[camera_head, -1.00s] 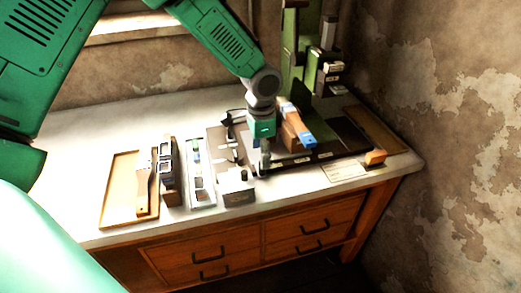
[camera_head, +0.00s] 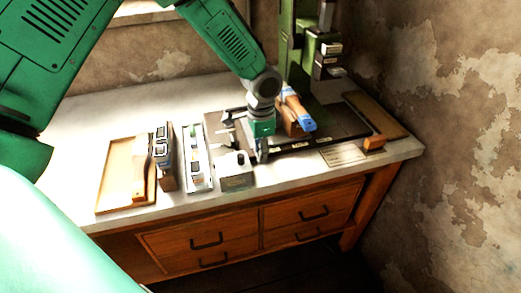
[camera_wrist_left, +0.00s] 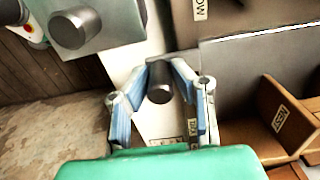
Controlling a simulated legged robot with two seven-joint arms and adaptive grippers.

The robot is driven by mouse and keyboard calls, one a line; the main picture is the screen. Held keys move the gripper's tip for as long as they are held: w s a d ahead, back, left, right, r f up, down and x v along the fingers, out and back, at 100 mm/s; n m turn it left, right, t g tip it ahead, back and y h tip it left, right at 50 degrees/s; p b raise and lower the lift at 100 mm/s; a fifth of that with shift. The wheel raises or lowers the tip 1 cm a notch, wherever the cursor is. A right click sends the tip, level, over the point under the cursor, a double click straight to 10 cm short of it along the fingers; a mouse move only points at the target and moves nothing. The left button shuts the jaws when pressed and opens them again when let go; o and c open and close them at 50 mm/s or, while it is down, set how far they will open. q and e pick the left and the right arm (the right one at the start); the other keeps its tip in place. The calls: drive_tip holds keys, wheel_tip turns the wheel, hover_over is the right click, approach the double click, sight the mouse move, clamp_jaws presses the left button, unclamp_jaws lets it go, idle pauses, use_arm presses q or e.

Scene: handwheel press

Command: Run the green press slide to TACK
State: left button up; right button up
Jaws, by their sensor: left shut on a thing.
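The green press (camera_head: 296,50) stands at the back right of the bench. Its dark lower block (camera_head: 328,55) carries small pale labels, too small to read here. My left gripper (camera_head: 262,154) is low over the front edge of the press's dark base plate (camera_head: 312,147). In the left wrist view its blue-padded fingers (camera_wrist_left: 160,95) are shut on a dark round handle (camera_wrist_left: 160,76). What the handle joins is hidden. No label reading TACK can be made out.
A grey box with a black knob (camera_head: 236,180) stands just left of my gripper. A white strip (camera_head: 197,165), a dark rack (camera_head: 165,178) and a wooden tray (camera_head: 112,195) lie farther left.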

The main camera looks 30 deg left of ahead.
use_arm(q)
drive_tip(key=w+d, duration=0.3)
drive_tip(key=w, duration=0.1)
drive_tip(key=w+d, duration=0.2)
drive_tip(key=w, duration=0.1)
drive_tip(key=shift+d+r, duration=0.2)
drive_tip(key=shift+d, duration=0.1)
drive_tip(key=shift+a+p, duration=0.1)
drive_tip(key=shift+p, duration=0.4)
drive_tip(key=shift+s, duration=0.1)
drive_tip(key=o, duration=1.5)
drive_tip(key=shift+s, duration=0.1)
drive_tip(key=shift+f, duration=0.1)
